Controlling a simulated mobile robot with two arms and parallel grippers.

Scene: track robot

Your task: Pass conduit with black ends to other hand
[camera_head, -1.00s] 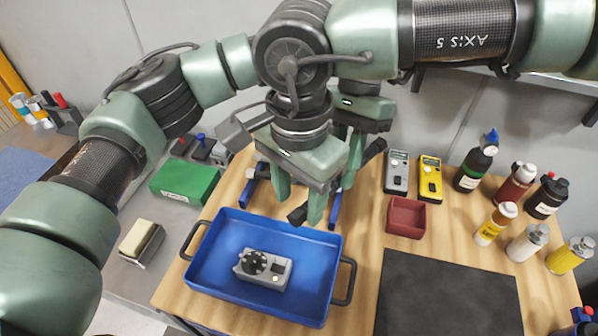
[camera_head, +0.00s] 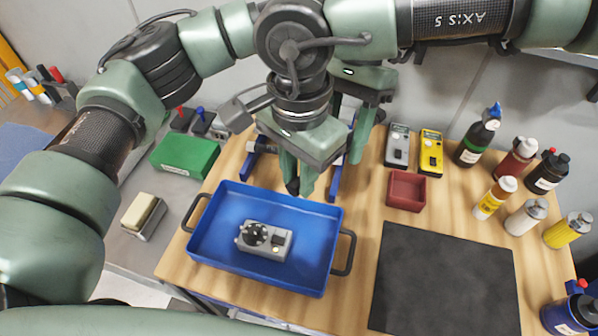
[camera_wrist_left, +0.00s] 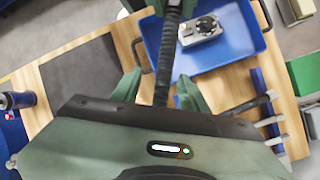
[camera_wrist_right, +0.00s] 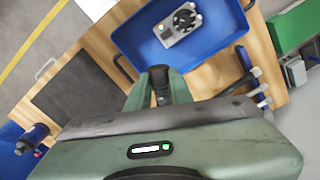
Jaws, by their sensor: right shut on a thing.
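My right gripper (camera_head: 298,185) is the nearer one in the head view, above the far edge of the blue tray. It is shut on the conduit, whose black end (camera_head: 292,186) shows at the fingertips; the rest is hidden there. In the right wrist view a dark part of the conduit (camera_wrist_right: 160,80) sits between the close-set fingers. My left gripper (camera_head: 358,130) is behind the right one. In the left wrist view the dark, ribbed conduit (camera_wrist_left: 168,45) passes between the fingers of my left gripper (camera_wrist_left: 158,88), which are spread with gaps on both sides.
The blue tray (camera_head: 210,235) holds a grey device with a black dial (camera_head: 263,238). Blue supports (camera_head: 335,180) stand behind it. A red box (camera_head: 406,190), two meters and several bottles stand at the right. A black mat (camera_head: 445,275) lies bare. A green box (camera_head: 185,156) is at the left.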

